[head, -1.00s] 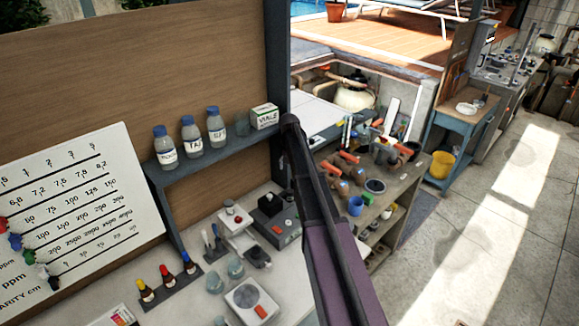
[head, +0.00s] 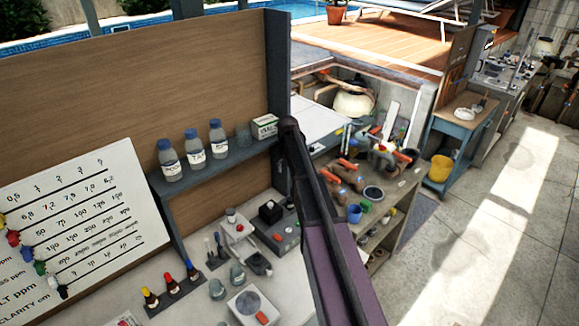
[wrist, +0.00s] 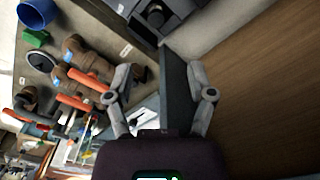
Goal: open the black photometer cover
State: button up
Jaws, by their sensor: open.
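The photometer (head: 284,236) is a low grey box on the white bench in the head view, just left of my arm. Its black cover (head: 270,211) is a small dark block on top at the back; it looks shut, but it is small here. In the wrist view a dark grey device with a round black part (wrist: 155,18) shows at the top edge, cut off; I cannot tell if it is the photometer. My gripper (wrist: 160,72) is open and empty in the wrist view, with a dark upright post beyond its fingers. The head view does not show the gripper.
A shelf (head: 215,160) with several bottles and a white box hangs above the bench. The dark post (head: 278,80) ends the wooden back wall. A microscope-like white device (head: 240,235) stands left of the photometer. Pipe fittings (wrist: 85,75) lie on the neighbouring bench.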

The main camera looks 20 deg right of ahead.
jog(key=s+a+f+n+b, duration=0.1)
jog(key=s+a+f+b, duration=0.4)
jog(key=s, duration=0.5)
jog(key=s+a+f+n+b, duration=0.2)
jog(key=s+a+f+b, duration=0.3)
jog(key=s, duration=0.6)
jog(key=s+a+f+n+b, duration=0.1)
jog(key=s+a+f+b, duration=0.4)
jog(key=s, duration=0.5)
notch_tip(320, 180, down, 3)
jog(key=b, duration=0.2)
jog(key=shift+s+a+b, duration=0.3)
jog(key=shift+a+b, duration=0.05)
jog(key=shift+a, duration=0.05)
jog(key=shift+w, duration=0.1)
